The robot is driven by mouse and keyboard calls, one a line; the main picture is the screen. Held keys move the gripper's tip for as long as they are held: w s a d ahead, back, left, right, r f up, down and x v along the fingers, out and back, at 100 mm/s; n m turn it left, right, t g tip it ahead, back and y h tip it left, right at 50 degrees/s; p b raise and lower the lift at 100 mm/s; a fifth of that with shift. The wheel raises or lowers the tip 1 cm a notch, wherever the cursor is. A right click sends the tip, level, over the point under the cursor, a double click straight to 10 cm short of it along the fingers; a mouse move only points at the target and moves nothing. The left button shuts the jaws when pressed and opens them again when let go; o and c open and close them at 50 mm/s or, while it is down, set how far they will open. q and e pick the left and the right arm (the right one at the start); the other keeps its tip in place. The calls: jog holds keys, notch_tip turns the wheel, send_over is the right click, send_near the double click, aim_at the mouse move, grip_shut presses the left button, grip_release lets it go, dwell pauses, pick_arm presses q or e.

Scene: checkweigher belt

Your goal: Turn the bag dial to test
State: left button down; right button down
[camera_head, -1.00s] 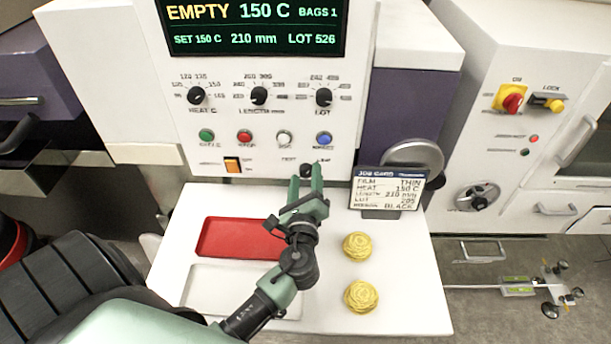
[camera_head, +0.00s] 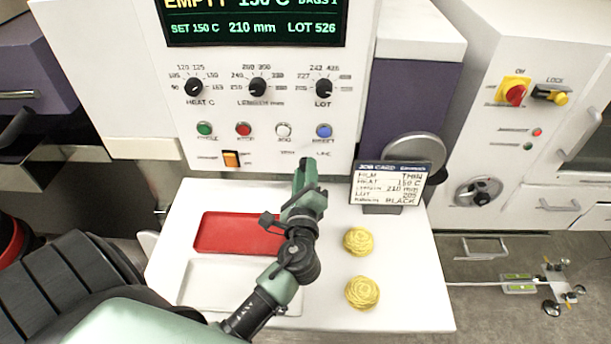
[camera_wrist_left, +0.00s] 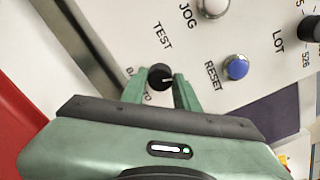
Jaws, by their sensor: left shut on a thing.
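The bag dial is a small black knob (camera_wrist_left: 160,77) on the white panel, seen in the left wrist view. The TEST label (camera_wrist_left: 163,36) is printed above it in that view. My left gripper (camera_wrist_left: 160,86) has one finger on each side of the knob and is shut on it. A pale mark on the knob's face appears to point right in that view; its exact setting is hard to read. In the head view my left gripper (camera_head: 305,165) reaches the panel's lower edge and hides the dial. My right gripper is not in view.
A job card (camera_head: 390,185) stands at right. A red tray (camera_head: 225,232) and yellow rolls (camera_head: 358,241) lie on the white table.

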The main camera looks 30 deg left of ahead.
pick_arm(q)
jog(key=shift+f+n+b, duration=0.15)
jog(key=shift+n+b, duration=3.1)
jog(key=shift+n, duration=1.75)
jog(key=c, duration=1.1)
grip_release()
jog(key=shift+o, duration=0.2)
